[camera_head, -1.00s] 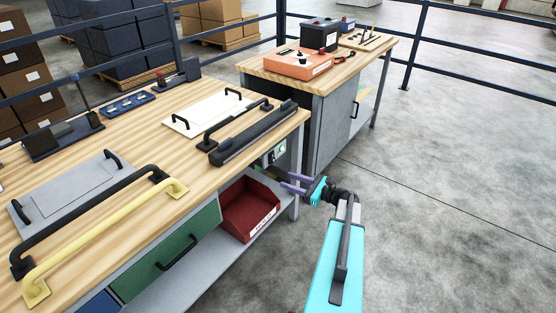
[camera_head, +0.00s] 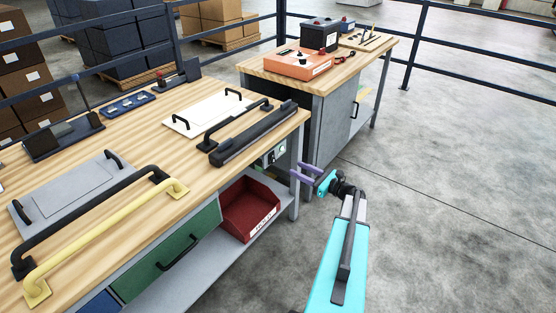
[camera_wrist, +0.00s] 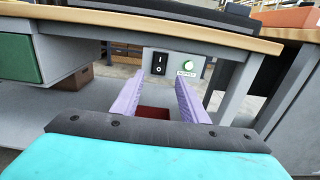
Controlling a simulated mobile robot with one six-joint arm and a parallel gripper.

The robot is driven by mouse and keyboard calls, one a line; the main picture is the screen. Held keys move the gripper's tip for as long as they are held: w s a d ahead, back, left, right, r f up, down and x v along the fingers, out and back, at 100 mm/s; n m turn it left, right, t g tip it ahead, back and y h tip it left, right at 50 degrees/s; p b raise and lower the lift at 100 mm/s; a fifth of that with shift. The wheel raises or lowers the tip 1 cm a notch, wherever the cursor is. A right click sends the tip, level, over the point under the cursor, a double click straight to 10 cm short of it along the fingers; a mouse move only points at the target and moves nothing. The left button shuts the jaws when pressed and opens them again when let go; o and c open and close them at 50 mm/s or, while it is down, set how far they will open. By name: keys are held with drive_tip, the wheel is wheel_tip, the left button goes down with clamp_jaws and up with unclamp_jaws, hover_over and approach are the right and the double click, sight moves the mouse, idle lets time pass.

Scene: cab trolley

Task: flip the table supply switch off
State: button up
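The table supply switch (camera_wrist: 159,64) is a black rocker marked I above O on a grey box (camera_wrist: 172,84) under the table edge. I cannot tell which side is pressed. A round green lamp (camera_wrist: 188,65) with a small label sits right of it and looks lit. In the head view the box (camera_head: 269,159) is small and partly hidden under the tabletop. My gripper (camera_wrist: 157,90) has two purple fingers, apart and empty, pointing toward the box from below the rocker's height. In the head view my gripper (camera_head: 303,173) is beside the table's right leg, apart from the switch.
A red bin (camera_head: 249,212) stands on the lower shelf. A grey table leg (camera_head: 295,178) is close to my fingers. The wooden tabletop (camera_head: 100,160) overhangs the box. A second bench (camera_head: 334,125) stands behind. The floor at right is clear.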

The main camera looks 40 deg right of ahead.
sight(273, 157)
drive_tip(key=w, duration=0.3)
drive_tip(key=w+a+p, duration=0.1)
drive_tip(key=w, duration=0.3)
drive_tip(key=w+a, duration=0.1)
drive_tip(key=w, duration=0.3)
drive_tip(key=shift+w+a+p, duration=0.15)
drive_tip(key=shift+w+p, duration=0.1)
drive_tip(key=shift+p, duration=0.15)
clamp_jaws()
